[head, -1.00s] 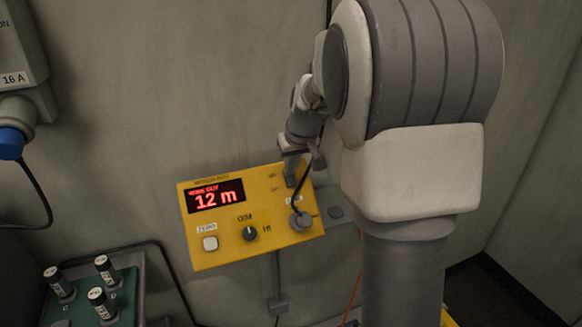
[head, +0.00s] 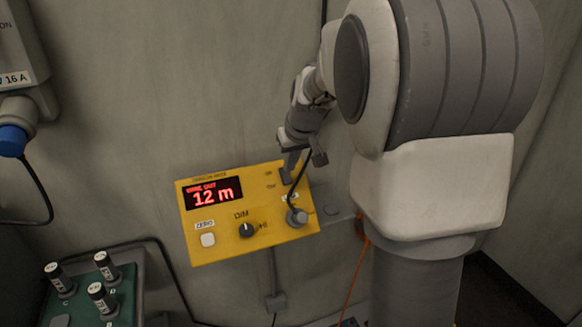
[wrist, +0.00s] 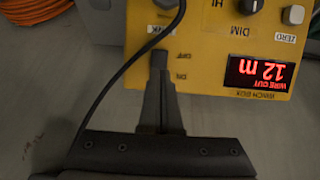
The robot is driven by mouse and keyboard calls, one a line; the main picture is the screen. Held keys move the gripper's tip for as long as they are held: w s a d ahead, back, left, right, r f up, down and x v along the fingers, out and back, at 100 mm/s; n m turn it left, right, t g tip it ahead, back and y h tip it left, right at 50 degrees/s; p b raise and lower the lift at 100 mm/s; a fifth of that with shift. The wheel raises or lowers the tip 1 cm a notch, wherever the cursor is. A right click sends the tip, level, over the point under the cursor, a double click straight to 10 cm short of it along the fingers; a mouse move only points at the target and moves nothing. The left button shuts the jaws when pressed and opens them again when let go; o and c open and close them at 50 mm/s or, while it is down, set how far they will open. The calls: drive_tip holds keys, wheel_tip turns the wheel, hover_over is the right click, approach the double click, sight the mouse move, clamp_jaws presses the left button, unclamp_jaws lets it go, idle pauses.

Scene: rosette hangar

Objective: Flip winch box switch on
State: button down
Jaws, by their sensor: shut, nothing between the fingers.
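The yellow winch box (head: 225,247) is on the wall, its red display reading "WIRE OUT 12 m". It shows upside down in the wrist view (wrist: 205,65). Its dark switch (head: 285,177) sits at the upper right, beside small ON and OFF labels. My gripper (head: 290,160) is shut and empty, with its fingertips right at the switch. In the wrist view, the closed fingers (wrist: 160,88) reach up to the dark switch area beside the labels. The fingers partly cover the switch, so I cannot tell its position or whether they touch it.
The box also carries a DIM knob (head: 246,230), a white ZERO button (head: 208,240) and a grey cable plug (head: 297,217) with a black cable close to my fingers. A green panel with several labelled posts (head: 102,296) is at lower left. An orange cable (head: 354,275) hangs at right.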

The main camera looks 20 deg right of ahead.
drive_tip(key=w+v, duration=0.1)
drive_tip(key=v, duration=0.9)
drive_tip(key=shift+s+r, duration=0.15)
drive_tip(key=shift+r, duration=0.35)
drive_tip(key=s+a+f, duration=0.2)
drive_tip(key=s+a, duration=0.1)
drive_tip(key=s, duration=0.5)
drive_tip(key=s+a+f, duration=0.2)
drive_tip(key=s+a, duration=0.1)
drive_tip(key=s, duration=0.5)
drive_tip(key=s+a+f, duration=0.2)
drive_tip(key=s+a, duration=0.2)
drive_tip(key=s, duration=0.5)
drive_tip(key=shift+f, duration=0.15)
